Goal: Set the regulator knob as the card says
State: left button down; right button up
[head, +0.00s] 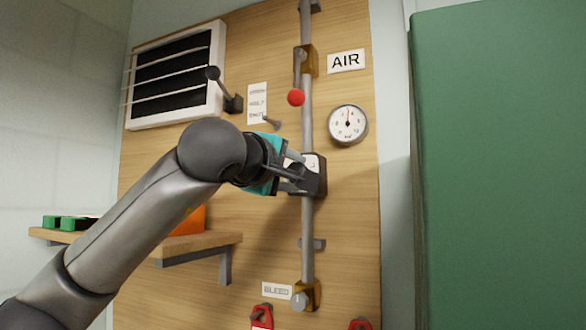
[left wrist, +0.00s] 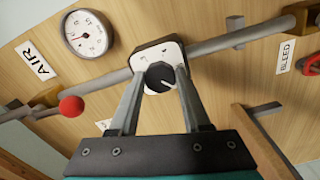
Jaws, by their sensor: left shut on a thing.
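The regulator is a dark block with a white dial plate (left wrist: 149,55) on the vertical grey pipe (head: 307,105). Its black knob (left wrist: 160,77) with a pale pointer mark shows in the left wrist view. My left gripper (left wrist: 160,84) is shut on the knob, one finger at each side. In the head view my left gripper (head: 296,178) reaches the regulator from the left and hides most of its face. The plate's numbers are too small to read surely. A white card (head: 257,103) hangs left of the pipe; its lines are too blurred to read. My right gripper is not in view.
A round gauge (head: 348,124) sits right of the pipe under the AIR sign (head: 346,61). A red ball-ended lever (head: 296,97) is above the regulator. A louvred panel (head: 175,72) is upper left, a wooden shelf (head: 205,244) lower left, a green cabinet (head: 500,170) right.

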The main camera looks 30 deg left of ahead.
pick_arm(q)
jog(key=shift+m, duration=1.1)
jog(key=shift+c, duration=1.8)
grip_release()
jog(key=s+b, duration=0.3)
jog(key=s, duration=1.2)
jog(key=shift+s+d, duration=0.15)
jog(key=shift+d, duration=0.25)
